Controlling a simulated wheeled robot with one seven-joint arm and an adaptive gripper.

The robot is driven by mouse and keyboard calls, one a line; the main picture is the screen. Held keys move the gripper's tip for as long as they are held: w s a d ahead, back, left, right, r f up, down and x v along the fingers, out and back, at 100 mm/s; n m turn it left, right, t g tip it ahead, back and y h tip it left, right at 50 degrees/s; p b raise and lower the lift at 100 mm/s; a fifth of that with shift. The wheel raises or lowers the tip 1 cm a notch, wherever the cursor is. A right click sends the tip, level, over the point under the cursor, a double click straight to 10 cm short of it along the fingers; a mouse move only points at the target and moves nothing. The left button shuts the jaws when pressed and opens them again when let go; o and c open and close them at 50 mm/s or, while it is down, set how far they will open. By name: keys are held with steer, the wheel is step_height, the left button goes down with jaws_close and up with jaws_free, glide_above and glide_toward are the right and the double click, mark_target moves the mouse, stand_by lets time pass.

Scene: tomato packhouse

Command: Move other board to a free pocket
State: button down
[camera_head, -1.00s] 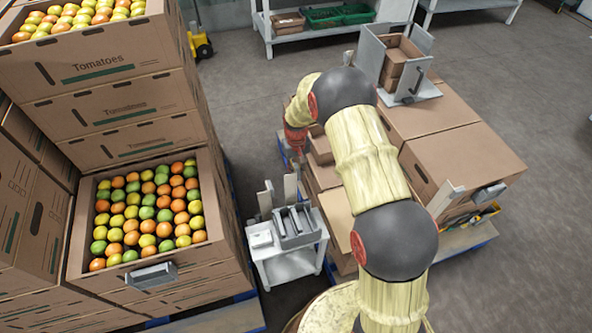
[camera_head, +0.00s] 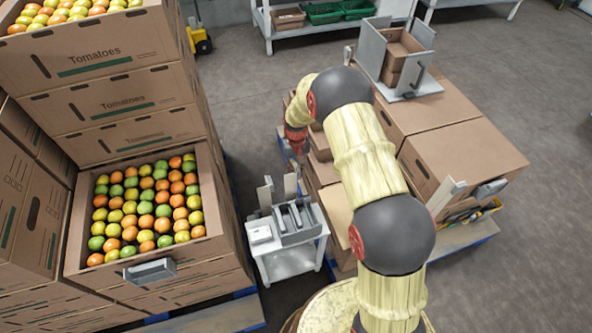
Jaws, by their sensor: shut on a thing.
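A small grey rack (camera_head: 297,235) with upright slots stands on a small white table (camera_head: 287,265) left of my arm. Narrow upright plates stand between its slots, and dark gaps show among them. A pale upright board (camera_head: 265,194) rises at the rack's back left. Another pale upright piece (camera_head: 290,185) rises behind the rack, below my wrist; I cannot tell whether it touches the rack. My gripper (camera_head: 296,148) is at the far end of the arm, small and partly hidden, above and behind the rack. It is shut on a board, but the fingers and contact are not clear.
An open crate of tomatoes (camera_head: 75,262) and stacked cartons stand on the left. Cartons (camera_head: 465,155) on a pallet fill the right, with a grey holder (camera_head: 412,93) on top. A white flat item (camera_head: 259,232) lies beside the rack. Grey floor is free at the back.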

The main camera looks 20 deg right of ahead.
mark_target(296, 167)
steer(key=shift+f+b, duration=0.95)
steer(key=shift+f, duration=0.85)
steer(key=c, duration=1.7)
jaws_free()
steer(key=shift+o, duration=0.2)
steer(key=shift+r+p, duration=2.45)
steer(key=shift+r, duration=1.6)
steer(key=shift+s, duration=0.1)
